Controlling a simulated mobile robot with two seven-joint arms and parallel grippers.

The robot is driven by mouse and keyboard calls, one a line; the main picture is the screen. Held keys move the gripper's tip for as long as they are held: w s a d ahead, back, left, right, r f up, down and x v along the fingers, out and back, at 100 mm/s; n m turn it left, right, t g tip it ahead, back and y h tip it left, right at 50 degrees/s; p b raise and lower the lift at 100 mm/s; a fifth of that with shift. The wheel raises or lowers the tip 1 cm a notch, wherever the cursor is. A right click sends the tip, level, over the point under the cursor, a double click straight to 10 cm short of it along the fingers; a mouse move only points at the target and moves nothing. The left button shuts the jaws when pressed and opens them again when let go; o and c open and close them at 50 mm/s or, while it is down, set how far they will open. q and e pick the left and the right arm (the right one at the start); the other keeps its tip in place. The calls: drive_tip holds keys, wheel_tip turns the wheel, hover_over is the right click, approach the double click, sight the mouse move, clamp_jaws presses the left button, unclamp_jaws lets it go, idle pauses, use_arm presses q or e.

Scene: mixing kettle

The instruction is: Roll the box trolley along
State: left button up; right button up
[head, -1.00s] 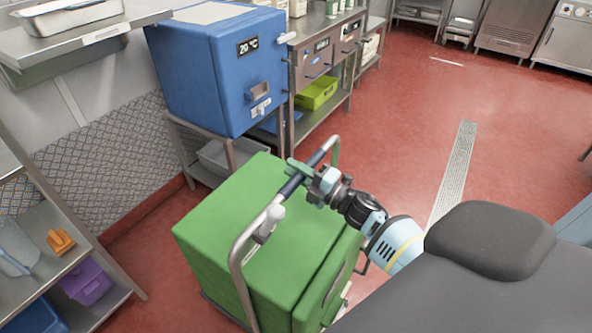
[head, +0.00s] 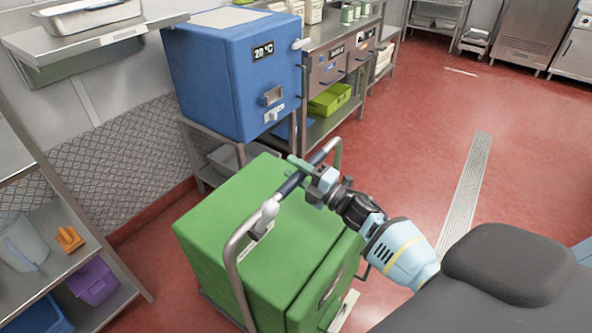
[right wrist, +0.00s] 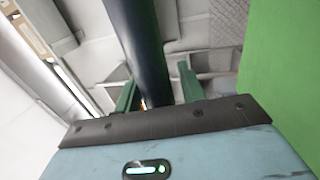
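The box trolley is a green box (head: 235,215) with a bent metal push handle (head: 232,262) at its near side. The handle has a dark grip bar (head: 291,183). My right gripper (head: 305,172) is on this bar near its far end. In the right wrist view, the dark bar (right wrist: 140,50) runs between the two green fingers of my right gripper (right wrist: 158,90). The fingertips are partly hidden by the bar. My left gripper is not in view.
A blue cabinet (head: 225,85) stands on a metal stand beyond the trolley. A metal shelf (head: 105,290) with a purple bin (head: 93,282) stands at the left. Red floor (head: 420,125) with a drain grate (head: 465,185) is open to the right.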

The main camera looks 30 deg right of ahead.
drive_tip(key=shift+s, duration=0.1)
drive_tip(key=b+v, duration=0.1)
drive_tip(key=v, duration=0.6)
drive_tip(key=shift+s+d, duration=0.15)
drive_tip(key=shift+s, duration=0.1)
idle(0.4)
drive_tip(key=shift+f, duration=0.1)
